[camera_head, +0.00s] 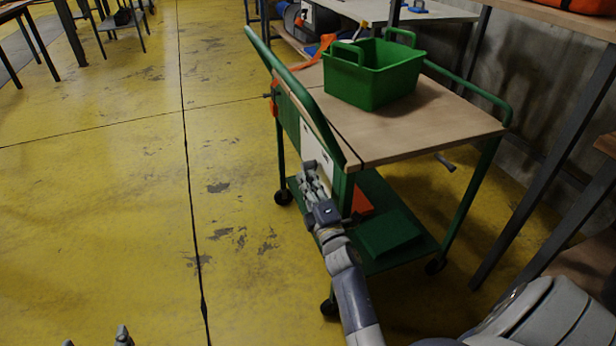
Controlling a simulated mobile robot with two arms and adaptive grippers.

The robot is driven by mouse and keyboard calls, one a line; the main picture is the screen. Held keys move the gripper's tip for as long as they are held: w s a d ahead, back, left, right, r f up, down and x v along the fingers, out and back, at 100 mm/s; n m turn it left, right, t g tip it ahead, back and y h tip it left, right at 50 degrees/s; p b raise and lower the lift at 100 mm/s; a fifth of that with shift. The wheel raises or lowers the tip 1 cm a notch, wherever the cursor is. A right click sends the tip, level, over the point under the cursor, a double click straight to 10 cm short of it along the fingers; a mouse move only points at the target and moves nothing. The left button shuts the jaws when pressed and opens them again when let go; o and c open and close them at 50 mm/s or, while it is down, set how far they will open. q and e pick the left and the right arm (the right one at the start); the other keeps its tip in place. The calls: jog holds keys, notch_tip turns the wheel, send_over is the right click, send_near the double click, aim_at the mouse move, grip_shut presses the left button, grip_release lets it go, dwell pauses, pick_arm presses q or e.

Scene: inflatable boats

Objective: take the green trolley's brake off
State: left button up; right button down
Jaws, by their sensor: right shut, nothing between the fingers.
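The green trolley (415,150) stands right of centre, with a wooden top, green rails and a green lower shelf. Its dark castors show at the far left (284,197), the near corner (330,307) and the right (436,265). I cannot make out a brake for certain. A small dark handle (445,163) sticks out below the top's right side. My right gripper (308,170) is shut and empty, in front of the trolley's left side near a white panel; I cannot tell whether it touches. My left gripper (96,339) shows only two spread fingertips at the bottom edge.
A green bin (372,78) stands on the trolley's top. An orange item (361,202) and a green box (388,232) are on its lower shelf. A table with dark legs (545,133) stands close on the right. Open yellow floor (95,200) lies to the left.

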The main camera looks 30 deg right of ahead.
pick_arm(q)
jog(key=s+a+f+g+y+p, duration=0.1)
jog(key=s+f+g+p, duration=0.4)
jog(key=f, duration=0.8)
jog(key=s+a+f+g+y+p, duration=0.1)
jog(key=s+a+f+g+p, duration=0.3)
jog(key=s+f, duration=0.7)
notch_tip(320, 180, down, 3)
jog(key=shift+s+a+r+g+y+p, duration=0.15)
jog(key=shift+s+a+g+y+p, duration=0.2)
jog(key=shift+g+p, duration=0.75)
pick_arm(e)
jog(key=g, duration=0.1)
jog(key=r+g, duration=0.1)
jog(key=g, duration=0.1)
jog(key=shift+w+d+y, duration=0.1)
jog(key=shift+w+y, duration=0.2)
jog(key=shift+w, duration=0.1)
pick_arm(q)
jog(key=shift+w, duration=0.15)
pick_arm(e)
jog(key=shift+s+f, duration=0.1)
